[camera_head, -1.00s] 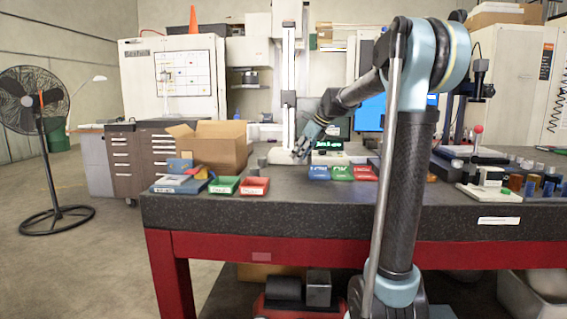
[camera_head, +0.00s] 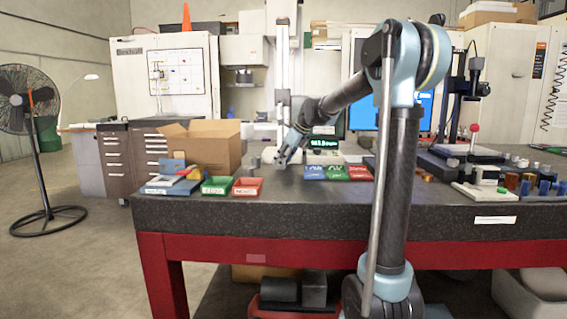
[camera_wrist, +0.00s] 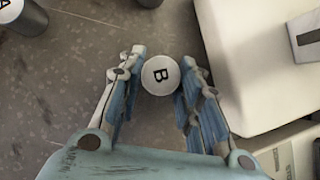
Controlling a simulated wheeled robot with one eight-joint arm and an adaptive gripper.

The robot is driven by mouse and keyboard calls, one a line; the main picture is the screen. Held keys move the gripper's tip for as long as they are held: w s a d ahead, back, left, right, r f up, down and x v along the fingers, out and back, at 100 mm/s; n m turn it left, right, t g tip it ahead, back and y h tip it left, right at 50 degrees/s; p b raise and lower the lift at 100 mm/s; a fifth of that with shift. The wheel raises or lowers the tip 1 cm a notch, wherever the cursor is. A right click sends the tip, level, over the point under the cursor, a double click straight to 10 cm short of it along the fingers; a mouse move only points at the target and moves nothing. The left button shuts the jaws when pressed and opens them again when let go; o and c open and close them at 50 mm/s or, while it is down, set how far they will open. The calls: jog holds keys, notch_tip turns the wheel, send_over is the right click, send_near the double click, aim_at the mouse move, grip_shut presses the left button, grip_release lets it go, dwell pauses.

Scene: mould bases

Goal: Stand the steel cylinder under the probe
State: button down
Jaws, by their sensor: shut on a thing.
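In the wrist view, a steel cylinder with a pale round top marked B (camera_wrist: 160,76) stands between the two blue-padded fingers of my gripper (camera_wrist: 163,60), which is shut on it. In the head view my gripper (camera_head: 282,161) is low over the far part of the granite table, in front of a tall gauge column (camera_head: 283,80). The cylinder is too small to make out there. The probe tip cannot be made out. A second cylinder, marked A (camera_wrist: 22,17), stands at the upper left of the wrist view.
A white slab (camera_wrist: 262,50) lies close to the right finger. Another dark cylinder is cut off at the top of the wrist view. Red (camera_head: 247,187) and green (camera_head: 215,186) trays stand left of my gripper; a cardboard box (camera_head: 207,148) is behind them. Coloured bins (camera_head: 337,172) stand right.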

jog(key=c, duration=1.2)
grip_release()
jog(key=shift+o, duration=0.2)
jog(key=v, duration=1.2)
